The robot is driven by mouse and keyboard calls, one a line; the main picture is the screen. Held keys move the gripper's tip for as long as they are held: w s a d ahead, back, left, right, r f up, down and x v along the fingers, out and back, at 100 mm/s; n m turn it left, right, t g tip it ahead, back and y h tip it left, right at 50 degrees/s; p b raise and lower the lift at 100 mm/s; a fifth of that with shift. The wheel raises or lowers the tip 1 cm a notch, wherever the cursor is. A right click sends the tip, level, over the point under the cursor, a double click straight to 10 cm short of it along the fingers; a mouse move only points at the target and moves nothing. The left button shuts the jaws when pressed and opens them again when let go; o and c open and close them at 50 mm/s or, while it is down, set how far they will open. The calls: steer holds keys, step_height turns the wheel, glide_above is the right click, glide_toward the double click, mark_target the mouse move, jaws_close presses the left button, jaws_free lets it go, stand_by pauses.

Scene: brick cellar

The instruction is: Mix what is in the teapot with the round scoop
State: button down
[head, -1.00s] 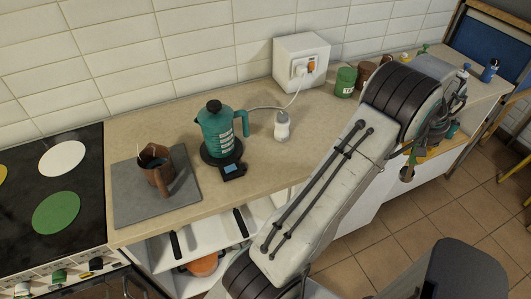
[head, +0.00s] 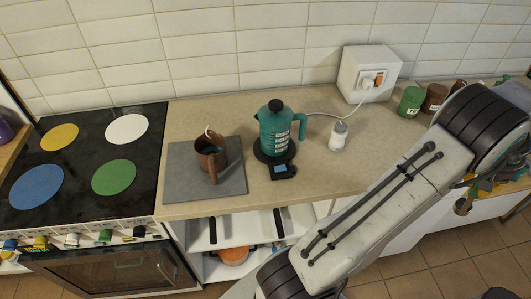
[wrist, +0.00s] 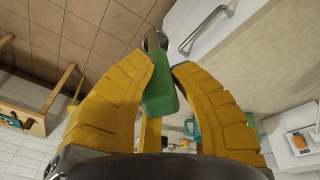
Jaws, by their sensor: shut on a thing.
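My gripper (wrist: 163,66) is shut on the green handle of the round scoop (wrist: 160,97); its metal round end shows past the fingertips. In the head view the gripper is mostly hidden behind my arm at the right edge. A brown open pot (head: 220,162) with a side handle stands on a grey mat (head: 183,190), with something bluish and a pale curved piece in its mouth. A teal pot (head: 274,133) with a black lid and side handle stands right of it on a black base. I cannot tell for certain which is the teapot. The scoop is apart from both.
The stove (head: 87,160) with coloured discs lies left of the mat. A small white bottle (head: 338,136), a corded white socket box (head: 362,72) and a green canister (head: 411,101) stand to the right. Bare counter (head: 320,180) lies at the front. Open shelves are below.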

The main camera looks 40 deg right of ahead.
steer(key=shift+p+v, duration=0.6)
steer(key=shift+v, duration=1.05)
steer(key=shift+w+v, duration=0.15)
steer(key=shift+v, duration=1)
steer(key=shift+w+v, duration=0.1)
steer(key=shift+v, duration=1.1)
steer(key=shift+d, duration=0.1)
steer(key=shift+d+v, duration=0.2)
steer(key=shift+v, duration=0.75)
steer(key=shift+d+v, duration=0.2)
steer(key=shift+v, duration=0.8)
steer(key=shift+s, duration=0.1)
